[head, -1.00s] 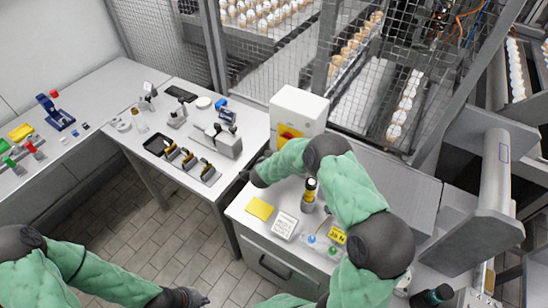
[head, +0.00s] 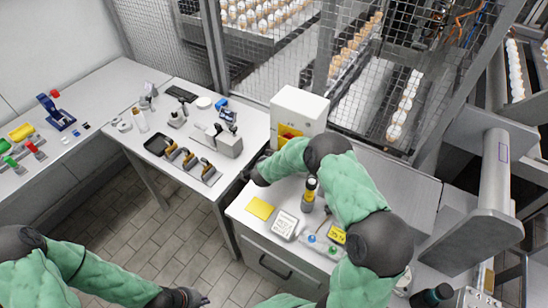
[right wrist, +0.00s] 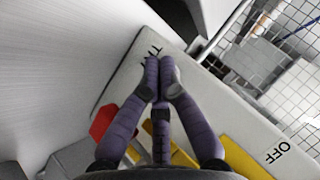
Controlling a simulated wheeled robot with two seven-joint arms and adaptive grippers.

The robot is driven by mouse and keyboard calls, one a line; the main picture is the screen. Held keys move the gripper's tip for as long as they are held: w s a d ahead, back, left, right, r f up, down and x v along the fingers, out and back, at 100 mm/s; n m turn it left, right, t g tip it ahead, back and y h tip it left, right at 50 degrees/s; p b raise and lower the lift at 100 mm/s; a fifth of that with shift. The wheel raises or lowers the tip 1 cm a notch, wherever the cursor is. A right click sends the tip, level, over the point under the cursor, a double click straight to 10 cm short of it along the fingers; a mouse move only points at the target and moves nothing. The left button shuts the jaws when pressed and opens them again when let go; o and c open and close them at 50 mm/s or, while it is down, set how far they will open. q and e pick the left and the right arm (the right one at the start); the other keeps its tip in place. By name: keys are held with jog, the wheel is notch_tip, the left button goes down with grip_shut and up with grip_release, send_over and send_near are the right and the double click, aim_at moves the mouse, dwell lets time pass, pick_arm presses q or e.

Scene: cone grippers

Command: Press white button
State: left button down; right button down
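A white box (head: 299,112) with a yellow and red front panel (head: 288,133) stands at the back of the counter. My right gripper (head: 246,176) is at the left of this box, seen small. In the right wrist view the dark fingers of my right gripper (right wrist: 160,72) are together with nothing between them, over a pale panel (right wrist: 235,108) lettered "OFF". Whether they touch it I cannot tell.
A wire mesh fence (head: 350,85) rises behind. A side table (head: 150,180) stands left.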

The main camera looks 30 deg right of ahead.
jog(key=shift+w+d+r, duration=0.4)
jog(key=shift+d+r, duration=0.25)
jog(key=shift+d, duration=0.2)
dwell(0.9)
jog(key=shift+s+a+f, duration=0.1)
jog(key=shift+a+f, duration=0.05)
jog(key=shift+a, duration=0.05)
dwell(0.5)
jog(key=shift+s+a+f+p, duration=0.25)
jog(key=shift+a+f+p, duration=0.05)
jog(key=shift+a, duration=0.3)
jog(key=shift+s+a+f, duration=0.1)
jog(key=shift+s+a, duration=0.25)
jog(key=shift+a, duration=0.25)
jog(key=shift+s+a, duration=0.3)
jog(key=shift+a, duration=0.3)
jog(key=shift+s+a+f, duration=0.15)
jog(key=shift+s+a, duration=0.1)
jog(key=shift+a, duration=0.1)
jog(key=shift+a, duration=0.1)
